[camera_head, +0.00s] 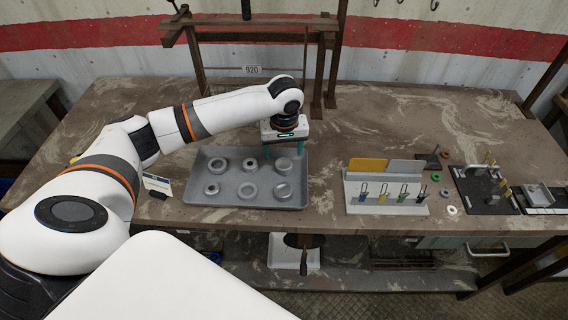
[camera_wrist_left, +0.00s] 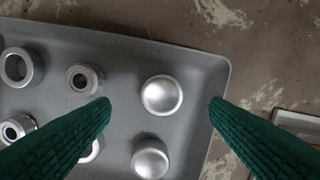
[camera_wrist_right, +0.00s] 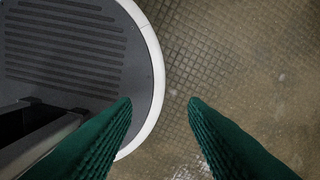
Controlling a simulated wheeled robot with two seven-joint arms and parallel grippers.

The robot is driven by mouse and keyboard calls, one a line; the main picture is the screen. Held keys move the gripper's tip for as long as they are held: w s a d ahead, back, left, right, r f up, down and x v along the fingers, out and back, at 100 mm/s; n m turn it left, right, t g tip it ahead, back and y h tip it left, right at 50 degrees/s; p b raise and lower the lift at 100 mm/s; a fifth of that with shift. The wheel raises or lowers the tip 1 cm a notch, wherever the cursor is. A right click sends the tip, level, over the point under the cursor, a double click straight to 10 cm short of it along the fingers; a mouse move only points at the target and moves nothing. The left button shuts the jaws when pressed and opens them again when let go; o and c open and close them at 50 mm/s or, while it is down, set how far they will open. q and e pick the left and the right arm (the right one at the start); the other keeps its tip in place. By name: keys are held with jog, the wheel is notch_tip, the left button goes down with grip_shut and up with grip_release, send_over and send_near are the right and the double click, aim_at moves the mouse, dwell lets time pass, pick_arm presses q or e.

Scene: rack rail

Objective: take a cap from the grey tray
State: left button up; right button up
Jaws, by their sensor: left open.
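The grey tray (camera_head: 229,200) lies on the bench and holds several round metal parts in two rows. Two smooth domed silver caps stand in the tray's end column, one (camera_wrist_left: 162,95) between my left fingertips in the left wrist view, the other (camera_wrist_left: 150,160) below it. In the head view they are at the tray's right end, the near one (camera_head: 282,191) in clear sight. My left gripper (camera_head: 283,151) is open and empty, pointing down over the tray's right end. My right gripper (camera_wrist_right: 160,103) has its fingers apart, empty, above the floor; the head view does not show it.
Ring-like parts (camera_wrist_left: 82,80) with open centres fill the tray's other columns. A dark fixture (camera_head: 486,190) and small rings lie farther right. A frame (camera_head: 250,70) stands behind. Bench between tray and rack is bare.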

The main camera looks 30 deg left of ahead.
aim_at(284, 163)
pick_arm(q)
jog(key=shift+w+f+p, duration=0.15)
jog(key=shift+f+p, duration=0.2)
jog(key=shift+f, duration=0.55)
notch_tip(284, 163, down, 2)
jog(key=shift+f, duration=0.55)
jog(key=shift+a+f, duration=0.1)
jog(key=shift+f, duration=0.05)
jog(key=shift+w, duration=0.1)
jog(key=c, duration=0.9)
jog(key=shift+c, duration=0.8)
pick_arm(e)
jog(key=w, duration=0.1)
jog(key=w+r, duration=0.1)
jog(key=w, duration=0.1)
jog(key=shift+a+r, duration=0.15)
jog(key=shift+a, duration=0.1)
